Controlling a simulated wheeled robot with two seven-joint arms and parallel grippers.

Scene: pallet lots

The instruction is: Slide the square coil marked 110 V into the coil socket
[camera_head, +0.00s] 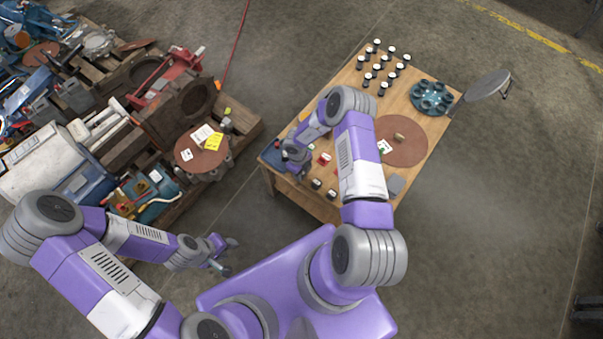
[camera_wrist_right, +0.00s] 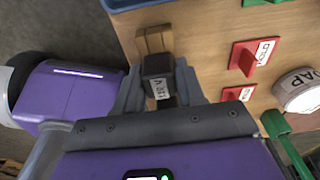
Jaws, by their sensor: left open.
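In the right wrist view my right gripper (camera_wrist_right: 160,95) has its two grey fingers on either side of a dark square coil (camera_wrist_right: 157,66) and is shut on it. A white label on the coil carries writing seen sideways, too small to read surely. A brass-coloured block (camera_wrist_right: 152,40), possibly the coil socket, stands on the table just beyond the coil; I cannot tell whether they touch. In the head view my right gripper (camera_head: 295,165) is over the table's left end, and the coil is not distinguishable. My left gripper (camera_head: 229,256) is open and empty, off the table.
The wooden table (camera_head: 343,88) bears several white-capped jars, a teal round holder (camera_head: 431,97) and a brown round mat (camera_head: 408,141). Red tagged pieces (camera_wrist_right: 249,57) and a white round container (camera_wrist_right: 298,92) lie right of the coil. A cluttered pallet (camera_head: 244,122) stands left.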

